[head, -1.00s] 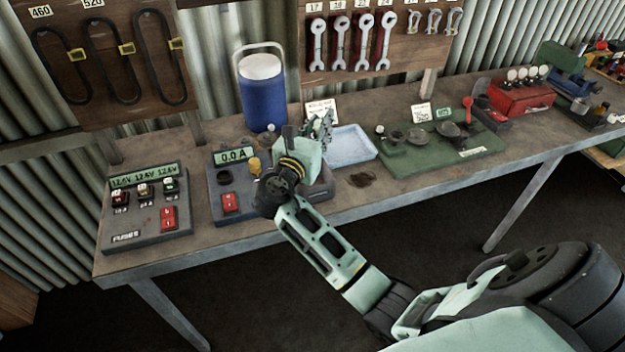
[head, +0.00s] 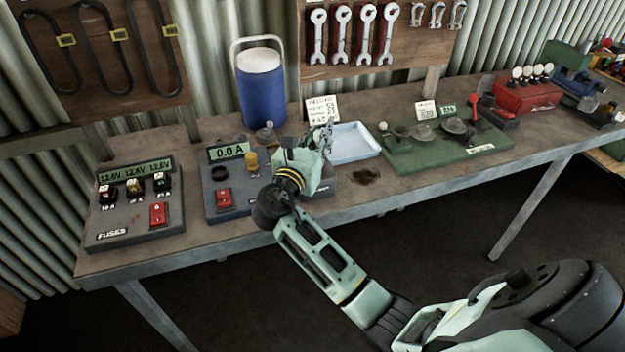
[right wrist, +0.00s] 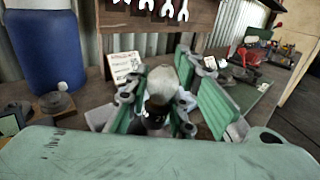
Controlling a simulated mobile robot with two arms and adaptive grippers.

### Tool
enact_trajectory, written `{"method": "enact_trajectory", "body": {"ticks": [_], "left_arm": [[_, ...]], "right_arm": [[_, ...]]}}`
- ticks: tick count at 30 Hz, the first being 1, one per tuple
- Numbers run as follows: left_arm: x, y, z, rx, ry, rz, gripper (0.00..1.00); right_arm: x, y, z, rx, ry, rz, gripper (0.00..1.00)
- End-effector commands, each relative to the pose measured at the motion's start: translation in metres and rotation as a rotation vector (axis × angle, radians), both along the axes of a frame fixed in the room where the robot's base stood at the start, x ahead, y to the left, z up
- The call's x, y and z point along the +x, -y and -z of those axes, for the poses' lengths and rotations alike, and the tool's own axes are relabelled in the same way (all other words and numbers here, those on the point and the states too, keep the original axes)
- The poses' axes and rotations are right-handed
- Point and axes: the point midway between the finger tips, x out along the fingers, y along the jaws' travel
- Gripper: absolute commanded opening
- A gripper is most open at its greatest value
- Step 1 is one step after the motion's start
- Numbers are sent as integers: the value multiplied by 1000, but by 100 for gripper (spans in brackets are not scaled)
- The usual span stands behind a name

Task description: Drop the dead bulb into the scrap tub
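My right gripper (head: 326,138) is above the bench, at the left edge of a pale blue shallow tray (head: 356,144), in the head view. In the right wrist view my right gripper (right wrist: 156,108) has its fingers on both sides of a bulb (right wrist: 160,80) with a cloudy, greyish glass and a dark base. The bulb appears gripped, glass end pointing away from the wrist. The bulb cannot be made out in the head view. The pale tray may be the scrap tub; no readable label confirms it. My left gripper is not in view.
A blue jug (head: 261,92) stands behind my gripper. A meter box (head: 222,176) reading 0.0 A and a fuse box (head: 135,212) are at left. A green board (head: 440,150) with dishes lies right of the tray. A card (head: 321,108) stands behind the tray.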

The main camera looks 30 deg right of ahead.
Motion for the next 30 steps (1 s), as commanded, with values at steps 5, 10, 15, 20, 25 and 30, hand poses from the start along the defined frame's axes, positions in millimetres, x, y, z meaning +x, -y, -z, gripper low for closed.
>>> {"method": "enact_trajectory", "body": {"ticks": [5, 10, 15, 20, 25, 30], "left_arm": [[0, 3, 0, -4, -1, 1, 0], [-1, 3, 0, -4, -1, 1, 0], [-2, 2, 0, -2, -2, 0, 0], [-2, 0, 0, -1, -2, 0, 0], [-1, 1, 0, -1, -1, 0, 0], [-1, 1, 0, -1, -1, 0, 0]], "right_arm": [[0, 0, 0, 0, 0, 0, 37], [0, 0, 0, -1, -1, 0, 44], [0, 0, 0, -1, -1, 0, 44], [-6, -9, 1, 1, -2, -1, 44], [-24, -35, 2, 3, -2, -3, 44], [-46, -65, 2, 3, -2, -3, 44]]}}
